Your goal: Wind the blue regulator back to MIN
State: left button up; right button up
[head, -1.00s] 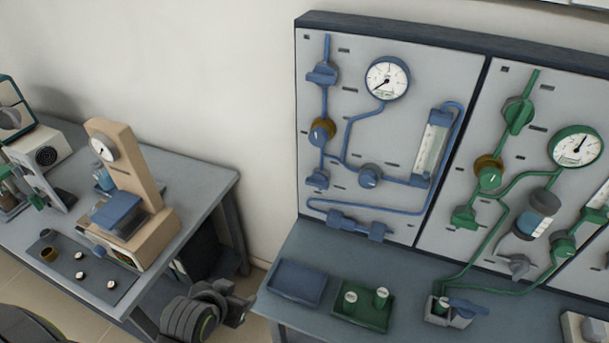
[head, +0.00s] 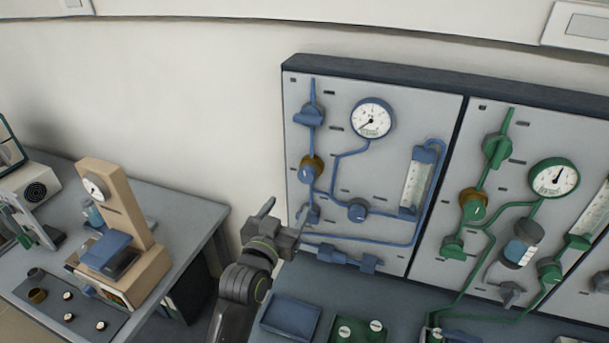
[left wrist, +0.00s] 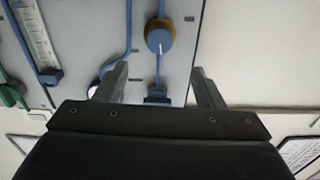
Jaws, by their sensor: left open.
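The blue regulator (head: 307,174) is a round blue knob with a brass-coloured collar, on the blue pipe at the left of the panel. It also shows in the left wrist view (left wrist: 159,38), beyond my fingers, with a white pointer line on its face. Its MIN marking is too small to read. My left gripper (head: 286,211) is open and empty, in front of the panel's lower left edge, below and left of the regulator. In the left wrist view its two fingers (left wrist: 160,88) stand apart, not touching the knob. My right gripper is not in view.
A blue tray (head: 290,318) lies on the bench below.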

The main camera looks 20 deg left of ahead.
aim_at(306, 178)
pick_arm(q)
jog(key=w+p, duration=0.1)
jog(key=w, duration=0.3)
jog(key=w+p, duration=0.1)
jog(key=w, duration=0.7)
jog(key=shift+w+d+p, duration=0.1)
jog(key=shift+d+p, duration=0.15)
jog(key=shift+p, duration=0.15)
jog(key=c, duration=1)
